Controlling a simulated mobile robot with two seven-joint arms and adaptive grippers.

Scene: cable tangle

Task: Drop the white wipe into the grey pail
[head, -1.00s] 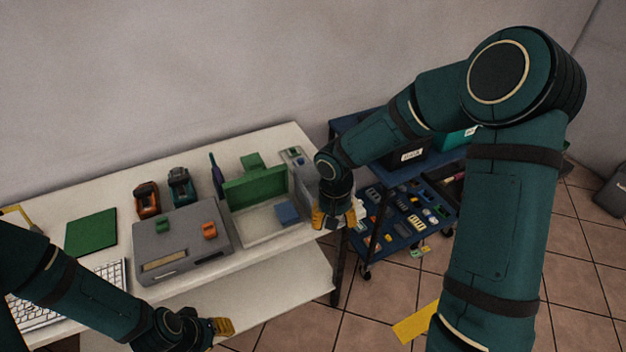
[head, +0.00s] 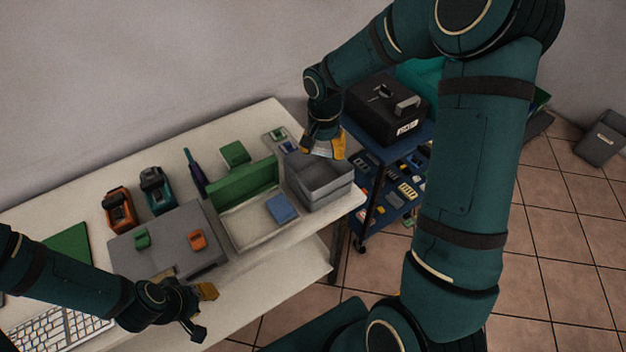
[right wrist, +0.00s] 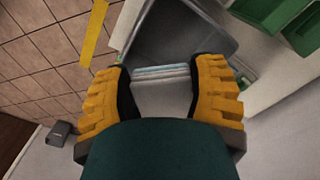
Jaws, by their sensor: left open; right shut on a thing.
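The grey pail (head: 325,198) is an open box-shaped container at the right end of the white table; its inside also shows in the right wrist view (right wrist: 185,30). My right gripper (head: 324,148) is above the pail, shut on the white wipe (head: 326,151). In the right wrist view the wipe (right wrist: 162,73) is a folded white strip with pale blue edges between the yellow fingers, over the pail's opening. My left gripper (head: 204,308) is open and empty near the table's front edge, away from the pail.
A green-backed tray (head: 245,225) with a blue block stands left of the pail. A grey case (head: 165,240) and two tools are further left. A blue cart (head: 395,190) with a black box (head: 390,112) stands right. Another grey bin (head: 603,138) is on the floor.

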